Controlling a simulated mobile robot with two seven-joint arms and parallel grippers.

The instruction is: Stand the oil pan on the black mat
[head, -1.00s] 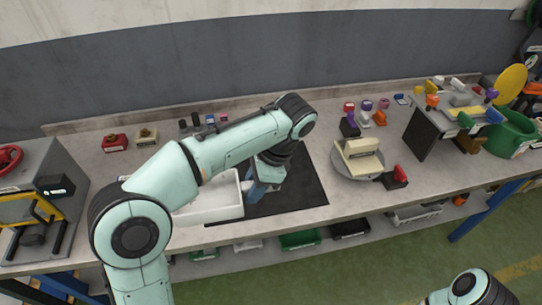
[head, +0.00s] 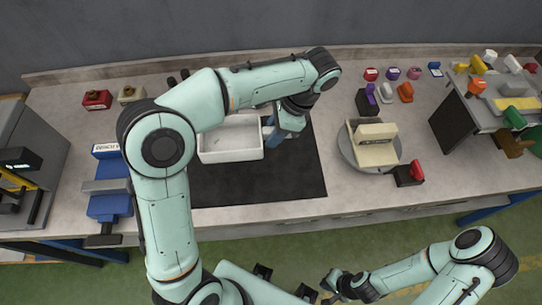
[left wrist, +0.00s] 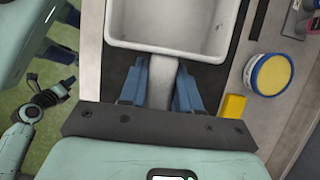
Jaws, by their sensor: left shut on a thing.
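The oil pan (head: 230,155), a white rectangular tray, is over the back left part of the black mat (head: 260,186). Its open side faces up; I cannot tell if it touches the mat. My left gripper (head: 284,132) is at the pan's right side. In the left wrist view, the gripper (left wrist: 162,88) is shut on the pan's pale handle (left wrist: 164,75), with the pan (left wrist: 168,42) beyond the fingers and the mat (left wrist: 117,72) below. My right gripper (head: 332,284) is low in front of the bench, away from the pan; its fingers are too small to read.
A turntable (head: 350,152) bearing a cream block (head: 376,150) is right of the mat, with a red-and-black item (head: 409,174) beside it. A blue fixture (head: 108,190) stands to the left. The mat's front half is clear. The wrist view shows a yellow-topped tub (left wrist: 271,75) and yellow block (left wrist: 233,106).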

